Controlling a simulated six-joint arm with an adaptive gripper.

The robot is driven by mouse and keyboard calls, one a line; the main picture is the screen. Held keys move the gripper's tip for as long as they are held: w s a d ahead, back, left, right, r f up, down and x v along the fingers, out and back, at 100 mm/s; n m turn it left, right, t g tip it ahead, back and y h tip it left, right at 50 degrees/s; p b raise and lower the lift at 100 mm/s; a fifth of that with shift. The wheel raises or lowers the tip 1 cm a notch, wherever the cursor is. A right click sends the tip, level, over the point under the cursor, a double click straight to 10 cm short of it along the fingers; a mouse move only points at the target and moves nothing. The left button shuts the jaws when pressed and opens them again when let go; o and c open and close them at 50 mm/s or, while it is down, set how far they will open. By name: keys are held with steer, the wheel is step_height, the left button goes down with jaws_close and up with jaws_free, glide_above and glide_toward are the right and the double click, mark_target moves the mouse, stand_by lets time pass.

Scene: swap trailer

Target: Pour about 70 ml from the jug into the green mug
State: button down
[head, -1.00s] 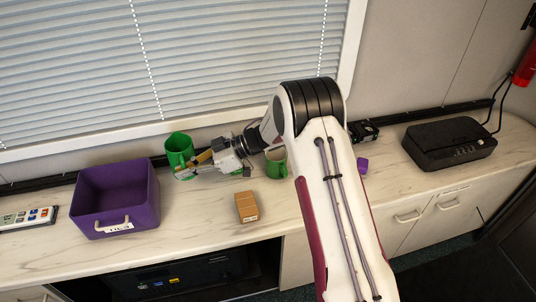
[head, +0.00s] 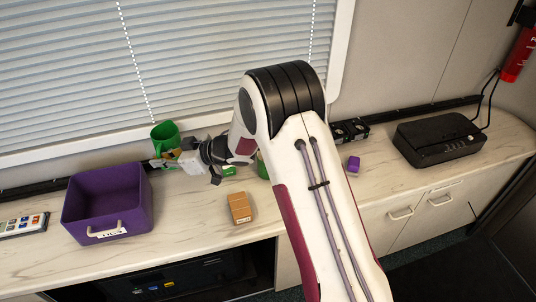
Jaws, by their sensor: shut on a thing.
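The green jug (head: 164,134) is near the window at the back of the counter, left of centre, roughly upright with its open top showing. My gripper (head: 172,162) is shut on it from the front right; the exact grip is hard to see. The green mug (head: 262,166) stands on the counter to the right of the jug, mostly hidden behind my arm. The contents of jug and mug cannot be seen now.
A purple bin (head: 133,226) stands left of the jug. A cardboard box (head: 240,208) lies in front, between bin and arm. A small green item (head: 229,170) lies near my wrist. A purple block (head: 354,163) and black router (head: 440,143) are to the right.

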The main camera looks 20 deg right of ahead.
steer(key=shift+w+d+m+t+h, duration=0.2)
steer(key=shift+w+m+t+h, duration=0.25)
steer(key=shift+m+t, duration=0.35)
steer(key=s+d+f+m+t+h, duration=0.4)
steer(key=d+f+m+h, duration=0.3)
steer(key=d, duration=0.5)
steer(key=shift+s+f+m+t+h, duration=0.2)
steer(key=shift+m+t+h, duration=0.35)
steer(key=shift+h, duration=0.2)
steer(key=shift+r, duration=0.1)
